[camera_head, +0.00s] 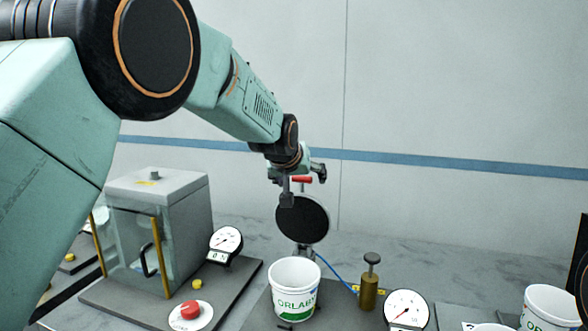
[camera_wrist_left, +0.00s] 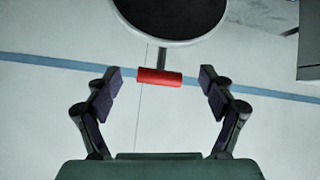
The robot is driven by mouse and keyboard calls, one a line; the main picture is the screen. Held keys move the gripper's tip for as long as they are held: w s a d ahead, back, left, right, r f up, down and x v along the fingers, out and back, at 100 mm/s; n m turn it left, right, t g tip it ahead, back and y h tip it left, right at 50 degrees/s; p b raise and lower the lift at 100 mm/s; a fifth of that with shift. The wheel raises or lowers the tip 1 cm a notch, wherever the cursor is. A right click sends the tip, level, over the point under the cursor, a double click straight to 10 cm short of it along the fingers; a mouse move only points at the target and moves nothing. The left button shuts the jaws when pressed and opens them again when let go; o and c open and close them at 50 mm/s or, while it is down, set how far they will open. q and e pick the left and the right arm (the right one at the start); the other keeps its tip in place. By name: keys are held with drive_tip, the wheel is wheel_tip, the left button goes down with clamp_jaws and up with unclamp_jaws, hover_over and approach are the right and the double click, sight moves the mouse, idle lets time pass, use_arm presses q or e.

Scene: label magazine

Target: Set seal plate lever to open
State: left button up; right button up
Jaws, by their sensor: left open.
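The seal plate lever has a red cylindrical handle (camera_wrist_left: 160,77) on a thin grey rod, seen in the left wrist view. The red handle also shows in the head view (camera_head: 302,180), just above a round black plate (camera_head: 302,219). My left gripper (camera_wrist_left: 162,80) is open, with one finger on each side of the red handle. Gaps show between both fingers and the handle's ends. In the head view my left gripper (camera_head: 300,186) is small and partly hidden by its own wrist. My right gripper is out of view.
A white ORLABS tub (camera_head: 295,291) stands below the plate. A brass plunger (camera_head: 369,285) and a dial gauge (camera_head: 407,309) are to its right. A glass-fronted box (camera_head: 158,225), another gauge (camera_head: 226,241) and a red button (camera_head: 190,311) are at the left.

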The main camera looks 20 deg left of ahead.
use_arm(q)
drive_tip(key=v, duration=0.8)
drive_tip(key=shift+s, duration=0.25)
drive_tip(key=shift+r, duration=0.15)
drive_tip(key=shift+c, duration=0.3)
